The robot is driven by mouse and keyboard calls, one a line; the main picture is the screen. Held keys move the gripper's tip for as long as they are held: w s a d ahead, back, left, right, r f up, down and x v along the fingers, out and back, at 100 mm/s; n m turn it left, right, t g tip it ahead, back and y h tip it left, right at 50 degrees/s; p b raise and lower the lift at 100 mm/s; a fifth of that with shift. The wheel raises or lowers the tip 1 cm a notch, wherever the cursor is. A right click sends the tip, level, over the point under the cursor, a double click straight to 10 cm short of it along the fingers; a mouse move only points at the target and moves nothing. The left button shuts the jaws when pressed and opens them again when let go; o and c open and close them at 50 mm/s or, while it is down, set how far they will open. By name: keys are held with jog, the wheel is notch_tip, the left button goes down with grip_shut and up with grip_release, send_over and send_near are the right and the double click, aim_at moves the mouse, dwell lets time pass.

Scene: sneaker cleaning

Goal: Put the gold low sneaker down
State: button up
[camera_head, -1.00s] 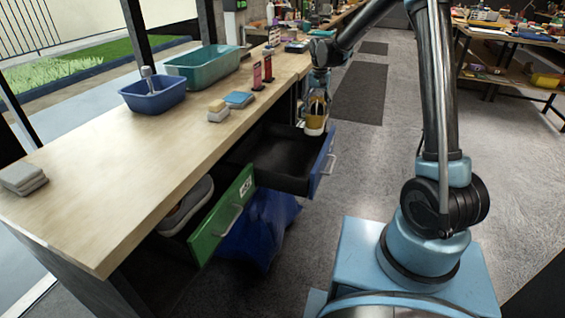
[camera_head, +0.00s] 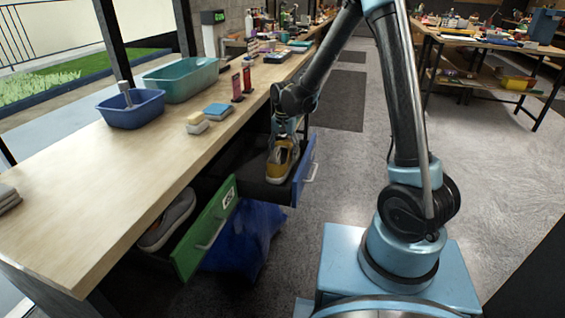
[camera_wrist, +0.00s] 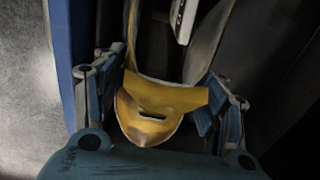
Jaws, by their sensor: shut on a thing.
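The gold low sneaker (camera_head: 281,162) is at the blue-fronted drawer (camera_head: 303,170), just inside its front panel. My gripper (camera_head: 287,138) is above it and shut on it. In the wrist view my gripper's fingers (camera_wrist: 160,108) stand on either side of the gold sneaker (camera_wrist: 150,118), around its yellow heel end. The drawer's blue front (camera_wrist: 62,55) runs down the left of that view. I cannot tell whether the sole touches the drawer floor.
A green-fronted drawer (camera_head: 205,232) nearer me stands open with a grey shoe (camera_head: 168,222) in it. A blue bag (camera_head: 245,238) lies below. The wooden bench (camera_head: 90,190) carries a blue basin (camera_head: 130,108), a teal tub (camera_head: 182,78) and sponges (camera_head: 197,122).

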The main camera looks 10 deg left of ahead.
jog(key=shift+f, duration=2.3)
jog(key=o, duration=1.4)
jog(key=shift+o, duration=0.2)
jog(key=shift+r, duration=0.1)
notch_tip(320, 180, up, 12)
jog(key=shift+f, duration=0.1)
jog(key=shift+d, duration=0.1)
